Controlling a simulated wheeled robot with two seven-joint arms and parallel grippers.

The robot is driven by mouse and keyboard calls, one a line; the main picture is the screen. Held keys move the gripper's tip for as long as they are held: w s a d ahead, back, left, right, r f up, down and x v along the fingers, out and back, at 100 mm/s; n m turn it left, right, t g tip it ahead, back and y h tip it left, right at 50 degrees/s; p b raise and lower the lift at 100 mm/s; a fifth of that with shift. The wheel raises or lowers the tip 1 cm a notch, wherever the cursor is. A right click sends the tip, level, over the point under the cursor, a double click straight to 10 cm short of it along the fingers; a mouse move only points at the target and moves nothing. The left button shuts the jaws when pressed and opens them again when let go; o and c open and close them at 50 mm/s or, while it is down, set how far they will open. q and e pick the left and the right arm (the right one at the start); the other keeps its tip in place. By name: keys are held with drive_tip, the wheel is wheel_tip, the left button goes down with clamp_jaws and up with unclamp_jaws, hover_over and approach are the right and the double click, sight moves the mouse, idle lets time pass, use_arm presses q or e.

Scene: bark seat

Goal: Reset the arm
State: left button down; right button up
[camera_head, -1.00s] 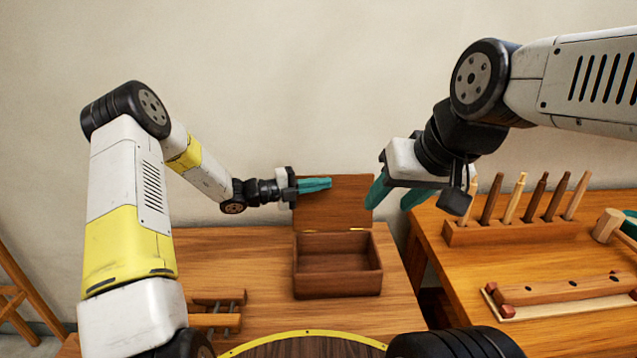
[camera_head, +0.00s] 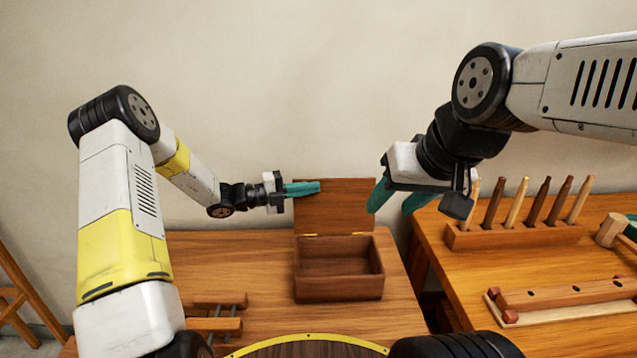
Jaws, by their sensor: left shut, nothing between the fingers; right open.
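My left gripper (camera_head: 303,189) has teal fingers that are shut with nothing between them. It is in front of the left part of the raised lid, above the wooden box. My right gripper (camera_head: 396,200) has teal fingers pointing down and apart. It is open and empty, to the right of the lid and above the gap between the two tables. The wooden box (camera_head: 339,289) stands on the left table with its lid (camera_head: 345,207) up, and its inside looks empty.
The right table (camera_head: 590,265) holds a rack (camera_head: 515,235) with several upright wooden tools, a mallet (camera_head: 610,228) and a wooden bar (camera_head: 565,294) with holes. A wooden clamp-like piece (camera_head: 213,322) lies on the left table (camera_head: 255,270). A wall stands behind.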

use_arm(q)
drive_tip(key=s+a+r+m+g+y, duration=0.2)
drive_tip(key=s+r+m+y, duration=0.25)
drive_tip(key=s+m, duration=0.5)
drive_tip(key=s+a+r+m+g+y, duration=0.2)
drive_tip(key=s+r+m+y, duration=0.3)
drive_tip(key=s+m, duration=0.5)
drive_tip(key=s+a+r+m+t+y, duration=0.2)
drive_tip(key=s+a+m, duration=0.3)
drive_tip(key=m, duration=0.5)
drive_tip(key=s+a+r+m+t+y, duration=0.3)
drive_tip(key=s+a+r+m, duration=0.2)
drive_tip(key=s+m, duration=0.3)
drive_tip(key=shift+a+m+t, duration=0.4)
drive_tip(key=shift+a+m, duration=0.3)
drive_tip(key=shift+m, duration=0.55)
